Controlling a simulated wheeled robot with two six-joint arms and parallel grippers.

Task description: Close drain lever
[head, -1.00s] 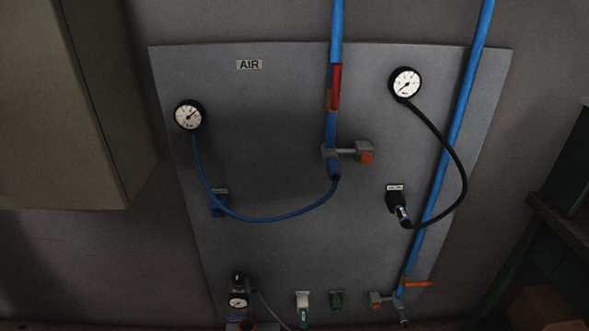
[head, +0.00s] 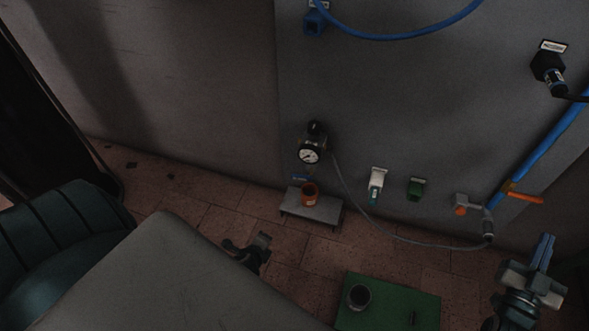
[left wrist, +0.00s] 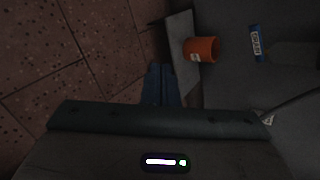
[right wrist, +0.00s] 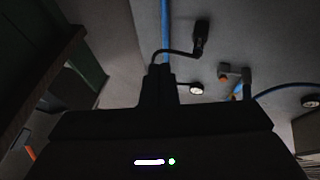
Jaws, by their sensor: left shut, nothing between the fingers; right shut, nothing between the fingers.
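A small blue lever-like piece (head: 300,179) sits on the panel under the lower gauge (head: 311,154), just above an orange cup (head: 309,194). In the left wrist view the blue piece (left wrist: 257,42) carries a white label, right of the cup (left wrist: 201,50); the lettering is hard to read. An orange-handled lever (head: 525,197) sticks out right from the blue pipe at lower right. My left gripper (head: 264,239) is shut and empty, below and left of the cup. My right gripper (head: 545,248) is shut and empty, below the orange-handled lever. It also shows in the right wrist view (right wrist: 160,72).
The cup stands on a small grey shelf (head: 325,212). White (head: 376,186) and green (head: 416,189) fittings are on the panel. A thin grey hose (head: 400,239) hangs across the panel's bottom.

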